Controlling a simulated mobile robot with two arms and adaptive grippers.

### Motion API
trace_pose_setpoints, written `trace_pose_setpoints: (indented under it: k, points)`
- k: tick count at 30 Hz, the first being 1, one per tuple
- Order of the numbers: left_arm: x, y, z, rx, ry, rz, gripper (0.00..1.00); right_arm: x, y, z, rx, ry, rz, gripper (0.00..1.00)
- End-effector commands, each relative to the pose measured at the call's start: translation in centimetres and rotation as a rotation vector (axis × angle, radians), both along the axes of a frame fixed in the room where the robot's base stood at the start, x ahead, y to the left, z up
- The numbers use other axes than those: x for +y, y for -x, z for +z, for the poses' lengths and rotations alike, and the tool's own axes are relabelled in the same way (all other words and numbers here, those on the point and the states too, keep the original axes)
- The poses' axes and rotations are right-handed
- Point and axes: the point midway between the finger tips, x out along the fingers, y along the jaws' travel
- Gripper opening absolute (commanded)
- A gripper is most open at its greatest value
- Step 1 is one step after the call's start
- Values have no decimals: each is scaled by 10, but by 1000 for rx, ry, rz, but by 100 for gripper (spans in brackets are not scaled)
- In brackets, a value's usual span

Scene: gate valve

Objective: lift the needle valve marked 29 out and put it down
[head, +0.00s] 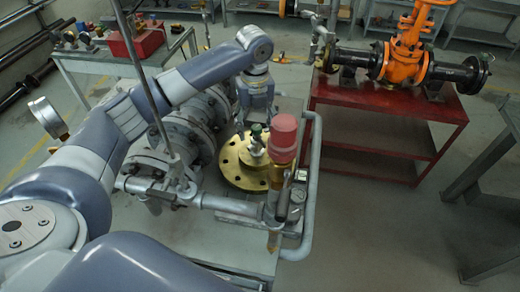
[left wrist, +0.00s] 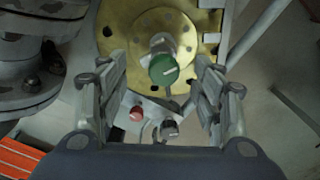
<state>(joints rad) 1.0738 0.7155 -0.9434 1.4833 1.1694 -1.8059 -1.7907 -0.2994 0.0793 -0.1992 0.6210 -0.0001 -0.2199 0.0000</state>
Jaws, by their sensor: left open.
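A small metal valve with a round green knob (head: 257,129) stands at the brass flange (head: 232,172) in the head view. I cannot read a number 29 on it. In the left wrist view the green knob (left wrist: 164,69) shows from above, over the brass flange (left wrist: 118,30). My left gripper (head: 256,120) is above and beside this valve. In the left wrist view its two fingers (left wrist: 160,75) are open, one on each side of the knob, with gaps between. Nothing is held. My right gripper is not in view.
A red-capped fitting (head: 284,138) stands close right of the valve. Grey pipes (head: 225,205) and a grey rail (head: 312,190) border the flange. A pressure gauge (head: 44,115) is at left. A red stand (head: 375,115) carries an orange gate valve (head: 404,62).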

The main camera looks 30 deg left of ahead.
Motion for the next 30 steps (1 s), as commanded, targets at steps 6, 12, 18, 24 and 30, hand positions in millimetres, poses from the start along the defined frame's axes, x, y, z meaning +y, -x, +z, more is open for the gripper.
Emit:
trace_pose_setpoints:
  k: [6,12,18,24,30]
  points:
    - [0,0,-24,-1,1,2,60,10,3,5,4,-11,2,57]
    - [3,-2,-43,2,-1,4,60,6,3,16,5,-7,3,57]
    - [5,-3,-72,0,-1,4,60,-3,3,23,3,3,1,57]
    - [4,-4,-78,-4,-1,3,60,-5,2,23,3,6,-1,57]
    - [4,-4,-78,-4,-1,3,40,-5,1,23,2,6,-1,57]
